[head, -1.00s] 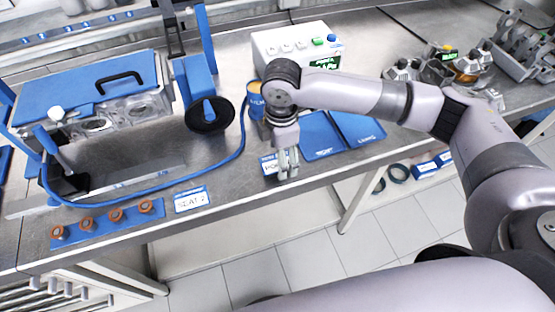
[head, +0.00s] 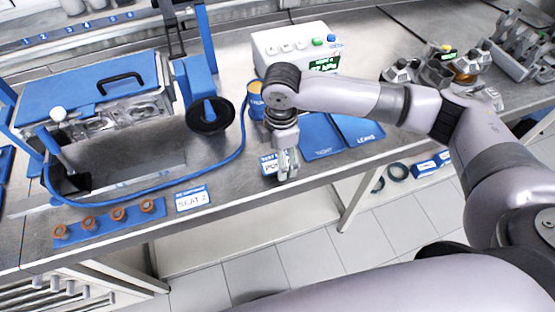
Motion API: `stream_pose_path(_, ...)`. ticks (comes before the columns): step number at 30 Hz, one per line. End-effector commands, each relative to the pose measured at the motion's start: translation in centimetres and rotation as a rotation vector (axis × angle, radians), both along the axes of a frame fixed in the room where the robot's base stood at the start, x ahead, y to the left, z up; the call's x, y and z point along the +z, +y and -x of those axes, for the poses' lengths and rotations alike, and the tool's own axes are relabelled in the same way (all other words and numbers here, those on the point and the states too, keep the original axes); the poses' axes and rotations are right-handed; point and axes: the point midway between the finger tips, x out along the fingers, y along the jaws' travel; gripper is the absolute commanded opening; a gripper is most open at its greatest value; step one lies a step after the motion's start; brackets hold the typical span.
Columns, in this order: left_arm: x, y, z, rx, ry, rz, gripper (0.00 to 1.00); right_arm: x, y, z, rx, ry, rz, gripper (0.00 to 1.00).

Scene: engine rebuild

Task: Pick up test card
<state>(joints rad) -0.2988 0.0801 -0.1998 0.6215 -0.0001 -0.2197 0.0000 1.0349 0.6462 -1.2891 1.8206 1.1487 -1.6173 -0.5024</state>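The test card (head: 267,166), a small white card with a blue header band and dark lettering, lies near the front edge of the bench in the head view. My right gripper (head: 288,177) points down at the card's right side and covers part of it. Its fingers look close together, but I cannot tell whether they grip the card or are just in front of it. A second white card with a blue header (head: 193,199), reading SEAT 2, lies further left. My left gripper is not in view.
Blue mats marked TIGHT (head: 320,138) and LEAKS (head: 360,132) lie right of my gripper. A white tester box (head: 296,42) stands behind. A blue hose (head: 150,201) curves along the left, near a blue strip with several copper-coloured parts (head: 118,214). Metal parts sit at back right.

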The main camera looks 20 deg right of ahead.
Motion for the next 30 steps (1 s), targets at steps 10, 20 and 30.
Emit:
stream_pose_path(10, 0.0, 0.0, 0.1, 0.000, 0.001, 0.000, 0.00, 0.0, 0.0, 0.0, 0.000, 0.000, 0.000, 0.48)
stream_pose_path(20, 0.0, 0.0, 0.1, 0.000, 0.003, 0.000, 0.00, 0.0, 0.0, 0.0, 0.000, 0.000, 0.000, 0.37)
stream_pose_path(30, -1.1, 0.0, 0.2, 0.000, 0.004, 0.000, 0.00, 0.2, 0.0, -0.1, 0.000, -0.002, 0.001, 0.37)
